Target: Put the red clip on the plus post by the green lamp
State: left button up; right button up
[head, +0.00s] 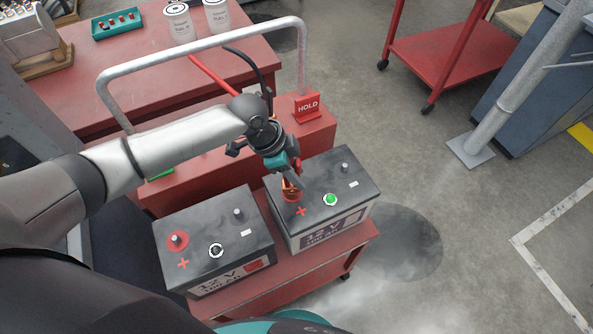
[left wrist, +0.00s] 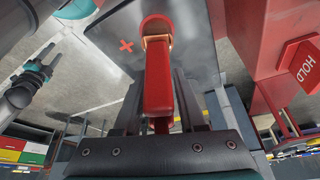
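The red clip (left wrist: 158,90) has copper jaws, which sit at the red-ringed plus post (left wrist: 155,26) of the right-hand battery (head: 345,185). I cannot tell whether the jaws bite the post. The green lamp (head: 330,199) is lit on this battery, right of its red plus mark. My left gripper (head: 292,176) is above that post, its fingers shut on the clip's red handle. It hides part of the clip in the head view. My right gripper (left wrist: 48,58) shows small at the left of the left wrist view, its fingers seemingly apart and empty.
The left-hand battery (head: 212,240) has a dark lamp (head: 216,250) and a red-ringed post (head: 177,239). Both batteries stand on a red cart (head: 325,262). A grey handle rail (head: 200,47) and a red HOLD sign (head: 307,107) rise behind.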

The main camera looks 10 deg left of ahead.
pick_arm(q)
jog(key=o, duration=0.4)
jog(key=shift+c, duration=0.2)
jog(key=shift+f, duration=0.1)
jog(key=p+v, duration=0.2)
jog(key=v, duration=1.3)
jog(key=shift+r, duration=0.2)
